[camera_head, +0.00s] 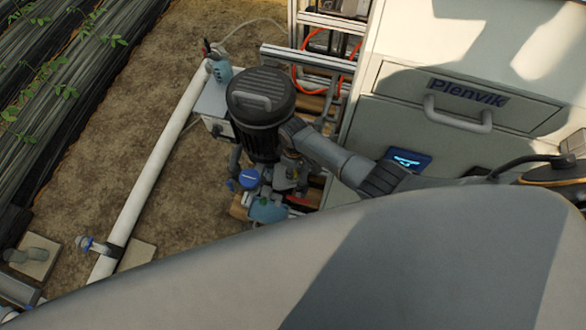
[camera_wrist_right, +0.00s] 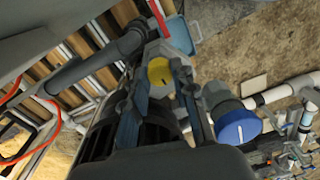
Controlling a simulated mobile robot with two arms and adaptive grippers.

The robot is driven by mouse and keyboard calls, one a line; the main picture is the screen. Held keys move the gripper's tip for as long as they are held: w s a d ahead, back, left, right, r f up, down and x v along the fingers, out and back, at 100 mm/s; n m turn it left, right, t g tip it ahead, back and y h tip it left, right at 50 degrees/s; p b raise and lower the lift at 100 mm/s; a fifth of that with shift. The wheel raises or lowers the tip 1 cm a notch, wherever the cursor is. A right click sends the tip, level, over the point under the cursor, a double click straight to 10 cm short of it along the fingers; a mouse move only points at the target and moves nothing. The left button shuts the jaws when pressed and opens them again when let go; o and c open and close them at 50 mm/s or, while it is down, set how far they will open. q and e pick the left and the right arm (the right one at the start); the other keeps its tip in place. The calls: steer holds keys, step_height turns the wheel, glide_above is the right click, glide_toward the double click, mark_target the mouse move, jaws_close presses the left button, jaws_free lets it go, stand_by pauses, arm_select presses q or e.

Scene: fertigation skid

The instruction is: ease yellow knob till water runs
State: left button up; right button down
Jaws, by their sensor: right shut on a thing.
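The yellow knob (camera_wrist_right: 160,73) shows in the right wrist view, a round face with a dark mark, set in a pale grey fitting. My right gripper (camera_wrist_right: 158,88) has its two narrow fingers on either side of the knob and is shut on it. In the head view I cannot make out the yellow knob among the fittings below the black ribbed cylinder (camera_head: 260,100). My left gripper is not in view.
A grey cabinet (camera_head: 470,75) stands to the right. A white pipe (camera_head: 150,175) crosses bare soil on the left. My own body covers the lower front.

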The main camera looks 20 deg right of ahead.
stand_by(0.5)
steer(key=c, duration=1.1)
jaws_free()
steer(key=shift+o, duration=0.2)
steer(key=shift+r, duration=0.1)
steer(key=shift+w+d+r, duration=0.1)
steer(key=shift+w+r, duration=0.05)
steer(key=shift+r, duration=3.5)
